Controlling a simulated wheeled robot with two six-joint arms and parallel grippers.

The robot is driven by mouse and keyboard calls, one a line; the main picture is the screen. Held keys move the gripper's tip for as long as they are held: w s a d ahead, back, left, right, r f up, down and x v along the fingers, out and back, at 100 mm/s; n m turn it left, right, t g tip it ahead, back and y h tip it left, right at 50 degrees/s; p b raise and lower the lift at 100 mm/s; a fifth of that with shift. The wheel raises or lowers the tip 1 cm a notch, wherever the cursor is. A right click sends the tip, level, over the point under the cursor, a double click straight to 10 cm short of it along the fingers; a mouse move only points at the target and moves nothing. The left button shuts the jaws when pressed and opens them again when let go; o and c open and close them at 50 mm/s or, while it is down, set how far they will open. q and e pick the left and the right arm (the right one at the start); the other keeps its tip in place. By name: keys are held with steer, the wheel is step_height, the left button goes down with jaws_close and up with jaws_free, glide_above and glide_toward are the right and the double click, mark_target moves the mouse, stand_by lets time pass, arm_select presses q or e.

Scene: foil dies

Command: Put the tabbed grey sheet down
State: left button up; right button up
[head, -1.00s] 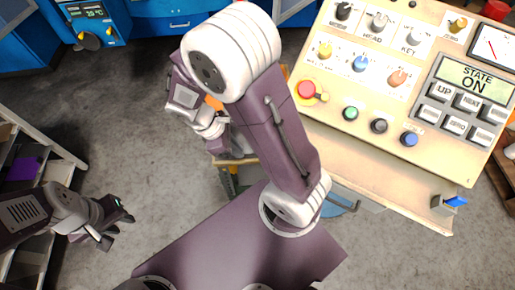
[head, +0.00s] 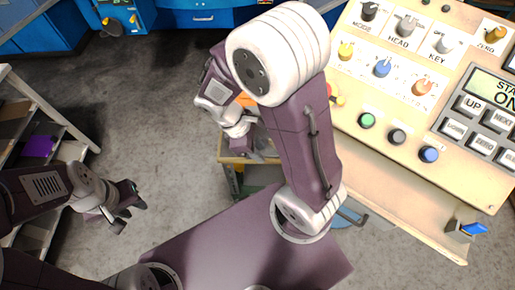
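I cannot make out the tabbed grey sheet in the head view. My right arm folds over a small yellow-edged cart (head: 232,160). Its gripper (head: 250,143) points down at the cart top, mostly hidden behind my own arm. I cannot tell whether it is open or shut, or whether it holds anything. My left gripper (head: 128,208) is at the left above the bare floor. Its two dark fingers are apart with nothing between them.
A beige control panel (head: 410,105) with knobs, coloured buttons and a display reading "ON" fills the right. A shelf rack (head: 45,107) with a purple item (head: 38,146) stands at the left. Blue cabinets (head: 200,18) line the back. Grey floor lies open between.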

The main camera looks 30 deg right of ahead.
steer(key=shift+w+a, duration=0.1)
steer(key=shift+a, duration=0.05)
steer(key=shift+a+r, duration=0.1)
steer(key=shift+r, duration=0.15)
steer(key=p+v, duration=0.3)
steer(key=v, duration=0.9)
steer(key=f+m+t+y, duration=0.1)
steer(key=f+m, duration=0.1)
steer(key=m, duration=0.1)
steer(key=s+d+f+m+t+y, duration=0.1)
steer(key=f+m, duration=0.2)
steer(key=d+f+m+y, duration=0.1)
steer(key=f+m, duration=0.1)
steer(key=m, duration=0.2)
steer(key=shift+s+f+t+y, duration=0.2)
steer(key=shift+f+t+y, duration=0.1)
steer(key=shift+t+y, duration=0.1)
steer(key=shift+d+f+m+t, duration=0.25)
steer(key=shift+m+t, duration=0.05)
steer(key=shift+m, duration=0.7)
steer(key=shift+a, duration=0.1)
